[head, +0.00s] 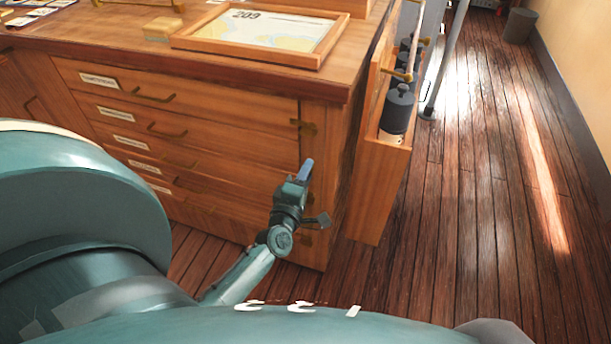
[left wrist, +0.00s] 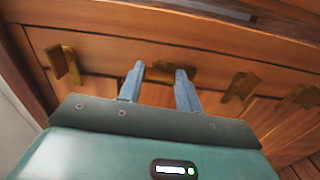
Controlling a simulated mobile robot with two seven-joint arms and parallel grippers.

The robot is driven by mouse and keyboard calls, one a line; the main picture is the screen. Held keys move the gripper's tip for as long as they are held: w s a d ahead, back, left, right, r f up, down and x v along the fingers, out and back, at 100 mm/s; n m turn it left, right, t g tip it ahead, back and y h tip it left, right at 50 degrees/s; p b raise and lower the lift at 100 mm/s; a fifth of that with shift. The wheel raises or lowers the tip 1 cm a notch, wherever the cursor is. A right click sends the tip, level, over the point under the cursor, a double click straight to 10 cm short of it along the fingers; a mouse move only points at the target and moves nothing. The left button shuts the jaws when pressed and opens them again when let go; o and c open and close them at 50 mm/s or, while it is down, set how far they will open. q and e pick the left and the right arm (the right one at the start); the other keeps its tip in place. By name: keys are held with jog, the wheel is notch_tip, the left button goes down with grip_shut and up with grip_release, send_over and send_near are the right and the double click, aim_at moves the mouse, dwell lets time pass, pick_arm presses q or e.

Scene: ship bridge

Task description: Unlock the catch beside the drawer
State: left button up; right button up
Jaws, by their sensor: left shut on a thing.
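The wooden chest has a stack of labelled drawers (head: 150,129) with brass pulls, and all look closed. Brass catches sit along the post to the right of the drawers; the uppermost visible catch (head: 303,127) is above my gripper in the head view. My left gripper (head: 306,168) is at this post, below that catch. In the left wrist view, my left gripper (left wrist: 160,70) has its two fingers on either side of a brass catch (left wrist: 165,72), shut on it. In the head view the gripper hides this catch. My right gripper is not in view.
A framed chart (head: 262,32) lies on the chest top (head: 120,40). A wooden side rack (head: 380,190) with dark-topped canisters (head: 397,110) is close to the right of the post. Other brass catches (left wrist: 63,62) flank the held one.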

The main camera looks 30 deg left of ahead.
pick_arm(q)
jog(key=shift+r+n, duration=0.1)
jog(key=shift+n, duration=0.5)
jog(key=o, duration=1)
jog(key=v, duration=1.3)
